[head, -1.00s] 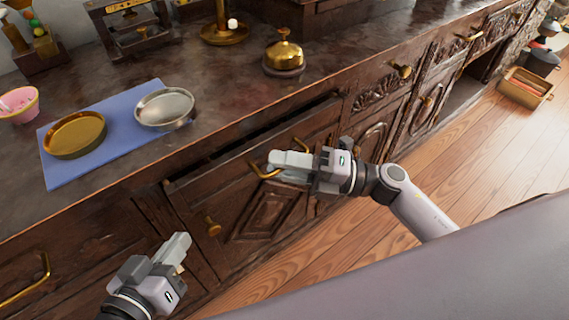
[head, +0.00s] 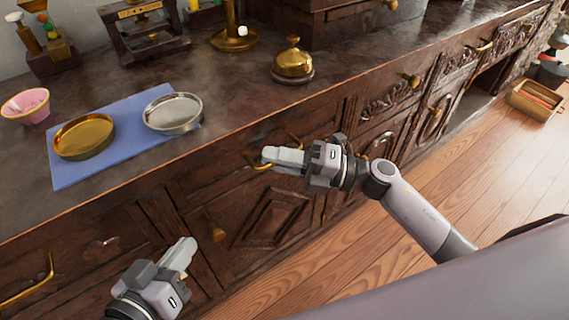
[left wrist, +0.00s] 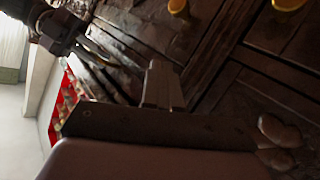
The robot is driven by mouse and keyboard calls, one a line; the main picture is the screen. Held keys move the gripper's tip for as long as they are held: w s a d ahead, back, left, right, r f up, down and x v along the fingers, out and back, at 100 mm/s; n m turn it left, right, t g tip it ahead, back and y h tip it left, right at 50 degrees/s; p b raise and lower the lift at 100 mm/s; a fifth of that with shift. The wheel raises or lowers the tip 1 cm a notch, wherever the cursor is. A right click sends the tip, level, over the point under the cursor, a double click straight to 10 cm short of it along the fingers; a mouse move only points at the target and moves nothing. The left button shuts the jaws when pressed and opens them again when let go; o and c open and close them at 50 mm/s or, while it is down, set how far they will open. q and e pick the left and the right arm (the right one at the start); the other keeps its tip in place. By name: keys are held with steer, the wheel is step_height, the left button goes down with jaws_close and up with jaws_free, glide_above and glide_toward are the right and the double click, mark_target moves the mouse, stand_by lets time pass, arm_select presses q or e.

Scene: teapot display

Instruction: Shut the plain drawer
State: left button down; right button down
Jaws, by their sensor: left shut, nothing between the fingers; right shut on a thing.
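The plain drawer (head: 222,178) is in the dark wooden counter, below the blue mat. Its front looks flush with the counter, and no dark gap shows above it. Its brass handle (head: 293,139) is partly hidden by my right gripper (head: 270,157), which is shut on it. My left gripper (head: 187,248) is shut and empty, low at the left in front of the cabinet door below the drawer. Its closed fingers also show in the left wrist view (left wrist: 163,85).
On the countertop are a blue mat (head: 75,173) with a gold dish (head: 84,137) and a silver dish (head: 172,110), a pink bowl (head: 26,105) and a brass bell (head: 293,64). A brass knob (head: 216,233) is near my left gripper. Open wooden floor lies at the right.

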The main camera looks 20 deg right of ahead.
arm_select(q)
steer(key=shift+r, duration=0.15)
arm_select(e)
steer(key=shift+w, duration=0.2)
steer(key=c, duration=1.3)
jaws_free()
steer(key=shift+o, duration=0.2)
steer(key=shift+a, duration=0.1)
arm_select(q)
steer(key=shift+w, duration=0.1)
steer(key=shift+s+a+f+y+p, duration=0.25)
steer(key=shift+a+y+p, duration=0.1)
steer(key=shift+p, duration=0.15)
arm_select(e)
steer(key=r+v, duration=0.1)
steer(key=v, duration=0.6)
steer(key=shift+f, duration=0.5)
arm_select(q)
steer(key=shift+w+r, duration=0.1)
steer(key=shift+r, duration=0.05)
